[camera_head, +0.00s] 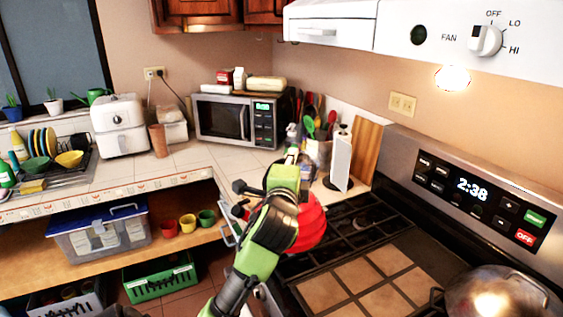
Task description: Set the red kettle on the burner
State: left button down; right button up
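The red kettle (312,228) shows behind my green and black arm, at the left edge of the stove top. Its handle and left side are hidden by the arm, and I cannot tell whether it rests on the stove or hangs above it. My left arm rises from the bottom, left of the middle, and its upper end overlaps the kettle. The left fingers are hidden, so their grip cannot be seen. The black burner grate (362,222) lies right of the kettle and looks bare. My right gripper is not in view.
A metal pot (500,294) stands at the stove's front right. Tan tiles (357,275) fill the stove's middle. A paper towel holder (341,162), a utensil crock (318,152) and a cutting board (366,148) stand behind the stove. A microwave (222,121) stands on the counter.

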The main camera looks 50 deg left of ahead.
pick_arm(q)
jog(key=w+f, duration=0.4)
jog(key=w+a+f, duration=0.1)
jog(key=w+f, duration=0.1)
jog(key=shift+w, duration=0.15)
jog(key=shift+f+p, duration=0.5)
jog(key=shift+f, duration=0.95)
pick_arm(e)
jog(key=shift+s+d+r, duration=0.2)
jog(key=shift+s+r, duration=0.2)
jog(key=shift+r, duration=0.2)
pick_arm(q)
jog(key=c, duration=2.1)
grip_release()
jog(key=shift+f, duration=0.35)
jog(key=shift+o, duration=1)
jog(key=shift+s+d+r, duration=0.1)
jog(key=shift+s, duration=0.1)
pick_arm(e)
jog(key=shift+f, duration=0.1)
